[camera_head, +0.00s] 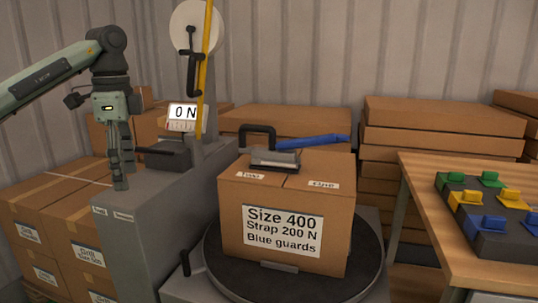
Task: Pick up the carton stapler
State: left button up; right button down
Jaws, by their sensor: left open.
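A tool that looks like the carton stapler (275,158) lies on top of a brown carton (235,205). It has a grey metal base, a black loop handle and a long blue lever pointing right. My left gripper (121,184) hangs fingers down at the left, beside the grey cabinet (150,220) and well left of the tool. It is open and holds nothing that I can see. Its fingers overlap from this angle. My right gripper is out of view.
The carton stands on a dark round turntable (225,270). Between my left gripper and the carton are a dark device (165,156), a "0 N" display (183,112) and a yellow upright strap (205,70). A wooden table (425,195) with coloured parts (489,179) is at right.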

aim_at(270, 159)
jog(key=i+j+z, duration=0.2)
jog(key=z, duration=0.2)
jog(key=i+j+z, duration=0.3)
jog(key=z, duration=0.15)
jog(key=i+j+z, duration=0.25)
jog(key=u, duration=0.1)
jog(key=i, duration=0.05)
